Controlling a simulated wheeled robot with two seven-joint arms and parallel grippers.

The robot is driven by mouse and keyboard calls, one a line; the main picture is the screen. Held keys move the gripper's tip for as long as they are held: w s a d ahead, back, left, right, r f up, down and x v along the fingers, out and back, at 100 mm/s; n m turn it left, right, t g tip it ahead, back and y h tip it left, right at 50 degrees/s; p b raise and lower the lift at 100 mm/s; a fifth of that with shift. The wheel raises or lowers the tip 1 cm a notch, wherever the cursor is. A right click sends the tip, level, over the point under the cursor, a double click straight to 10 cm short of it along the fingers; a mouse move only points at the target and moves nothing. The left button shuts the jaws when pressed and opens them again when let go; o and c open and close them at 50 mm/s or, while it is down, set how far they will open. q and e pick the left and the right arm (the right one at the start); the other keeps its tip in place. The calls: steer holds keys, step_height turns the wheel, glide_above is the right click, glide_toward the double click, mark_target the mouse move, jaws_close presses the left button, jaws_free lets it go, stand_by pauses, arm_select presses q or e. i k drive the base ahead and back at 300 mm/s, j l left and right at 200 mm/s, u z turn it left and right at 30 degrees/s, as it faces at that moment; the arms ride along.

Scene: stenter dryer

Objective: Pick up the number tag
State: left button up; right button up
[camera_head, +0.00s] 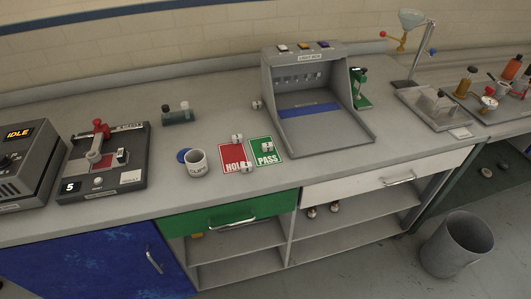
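I cannot single out the number tag for certain. A white figure 5 on a small dark patch (70,187) shows at the front left corner of the dark grey device (105,162) with the red-handled lever. Several small whitish pieces lie on the counter: one at the top of the red HOLD card (232,158), one at its lower edge (247,168), one on the green PASS card (265,152), and one left of the grey booth (256,104). Their markings are too small to read. Neither of my grippers shows in this view.
A white lettered cup (197,164) stands left of the cards, with a blue disc (184,155) behind it. The open grey booth (312,95) stands right of the cards. A grey bin (456,246) stands on the floor at right. The counter behind the cup is mostly clear.

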mark_target(238, 138)
steer(key=j+z, duration=0.7)
steer(key=z, duration=0.15)
steer(key=j+z, duration=0.4)
